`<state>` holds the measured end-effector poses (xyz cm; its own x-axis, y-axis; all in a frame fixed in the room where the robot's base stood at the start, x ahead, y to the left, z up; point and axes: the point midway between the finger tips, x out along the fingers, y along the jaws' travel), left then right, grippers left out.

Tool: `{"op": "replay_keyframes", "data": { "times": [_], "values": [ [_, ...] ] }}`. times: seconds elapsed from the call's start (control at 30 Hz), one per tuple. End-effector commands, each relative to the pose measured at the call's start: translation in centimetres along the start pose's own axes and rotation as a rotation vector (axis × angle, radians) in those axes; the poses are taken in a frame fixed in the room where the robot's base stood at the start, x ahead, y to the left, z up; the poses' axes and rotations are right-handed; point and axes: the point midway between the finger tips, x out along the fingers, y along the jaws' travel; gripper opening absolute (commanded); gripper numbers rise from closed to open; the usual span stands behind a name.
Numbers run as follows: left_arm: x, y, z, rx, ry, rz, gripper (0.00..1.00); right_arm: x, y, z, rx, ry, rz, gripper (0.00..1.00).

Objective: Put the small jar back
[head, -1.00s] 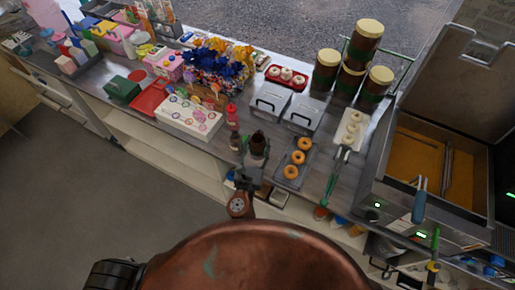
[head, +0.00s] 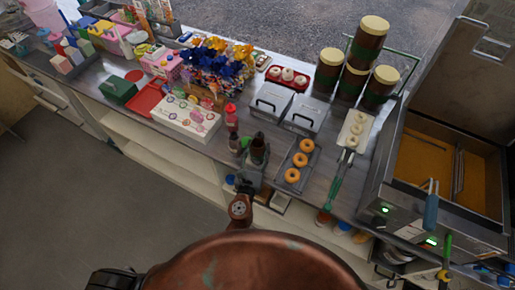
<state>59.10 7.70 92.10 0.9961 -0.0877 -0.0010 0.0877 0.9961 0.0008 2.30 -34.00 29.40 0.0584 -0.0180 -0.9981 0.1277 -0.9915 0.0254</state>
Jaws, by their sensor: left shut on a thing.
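The small jar (head: 258,151) is dark brown and held at the front edge of the counter, just left of the tray of ring doughnuts. My left gripper (head: 253,147) is shut on it, with dark fingers around its sides. The fingers hide part of the jar, and I cannot tell whether its base touches the counter. Several large brown jars (head: 329,72) with cream lids and green bands stand stacked at the back right. My right gripper is not in view.
A red bottle (head: 231,117) and a small dark bottle (head: 234,144) stand just left of the gripper. The doughnut tray (head: 283,186) lies close on the right. Two lidded metal containers (head: 304,116) stand behind. The fryer (head: 388,190) is at the right.

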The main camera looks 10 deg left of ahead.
Motion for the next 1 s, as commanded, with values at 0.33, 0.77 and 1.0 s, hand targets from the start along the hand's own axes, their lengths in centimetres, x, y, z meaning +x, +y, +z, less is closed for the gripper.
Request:
{"op": "replay_keyframes", "data": {
  "times": [0.33, 0.77, 1.0],
  "values": [
    [0.0, 0.0, -0.2, 0.000, 0.000, 0.000, 0.59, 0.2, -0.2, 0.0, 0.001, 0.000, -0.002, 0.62],
    [-1.1, 0.1, 0.0, 0.001, 0.001, 0.000, 0.59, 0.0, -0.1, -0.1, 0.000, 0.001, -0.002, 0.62],
    [-6.1, 0.1, -0.2, 0.001, 0.004, -0.001, 0.59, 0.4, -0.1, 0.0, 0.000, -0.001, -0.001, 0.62]
  ]
}}
